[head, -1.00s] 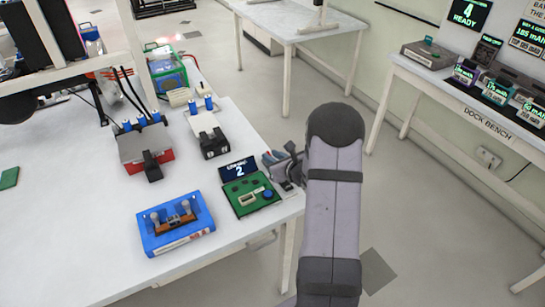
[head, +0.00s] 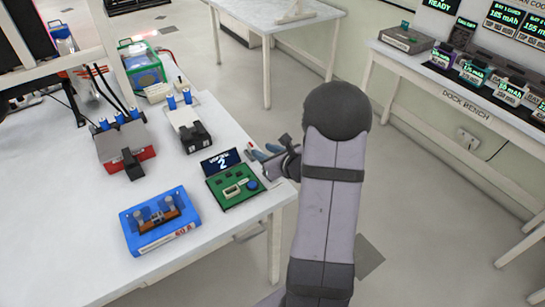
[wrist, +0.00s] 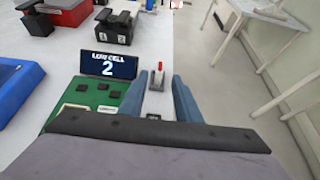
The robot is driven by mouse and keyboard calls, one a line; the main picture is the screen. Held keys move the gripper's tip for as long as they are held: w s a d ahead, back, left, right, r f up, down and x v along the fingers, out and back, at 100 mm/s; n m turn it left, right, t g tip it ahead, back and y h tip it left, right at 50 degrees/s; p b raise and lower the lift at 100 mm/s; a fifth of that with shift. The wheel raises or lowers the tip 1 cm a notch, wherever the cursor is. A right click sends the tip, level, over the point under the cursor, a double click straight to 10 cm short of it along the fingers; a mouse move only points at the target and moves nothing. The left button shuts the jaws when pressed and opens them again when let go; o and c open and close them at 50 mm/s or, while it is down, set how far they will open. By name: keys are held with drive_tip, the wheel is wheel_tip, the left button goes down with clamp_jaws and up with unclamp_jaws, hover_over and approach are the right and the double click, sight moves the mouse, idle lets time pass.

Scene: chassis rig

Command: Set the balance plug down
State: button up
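The green board (head: 228,197) with its "2" display (head: 220,163) lies near the table's right edge. A small pale connector (head: 234,188) and a blue knob (head: 252,184) are on it. I cannot tell for certain whether this connector is the balance plug. My gripper (head: 256,151) is just right of the display. The palm hides part of the board.
A blue tray (head: 147,241) holding a brown-and-grey part lies left of the board. A red-and-grey box (head: 125,147) and a black-and-white unit (head: 188,129) stand behind. The dock bench (head: 445,83) is apart at right. Free white tabletop lies at left.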

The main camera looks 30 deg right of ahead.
drive_tip(key=shift+v, duration=2.5)
drive_tip(key=s+a+f+n+g+y, duration=0.1)
drive_tip(key=s+a+n+g+y, duration=0.3)
drive_tip(key=a+n, duration=0.6)
drive_tip(key=s+a+n+g+y, duration=0.35)
drive_tip(key=a+n, duration=0.35)
drive_tip(key=a, duration=0.6)
drive_tip(key=s+a+f+n+g+h, duration=0.2)
drive_tip(key=s+a+n+g, duration=0.15)
drive_tip(key=s+n, duration=0.55)
drive_tip(key=s+d+n+g+h, duration=0.1)
drive_tip(key=s+d+n+h, duration=0.2)
drive_tip(key=n, duration=0.7)
drive_tip(key=d+h, duration=0.2)
drive_tip(key=shift+s+d+f+g, duration=0.2)
drive_tip(key=shift+s+d+g, duration=0.15)
drive_tip(key=shift+g, duration=0.05)
drive_tip(key=shift+h, duration=0.25)
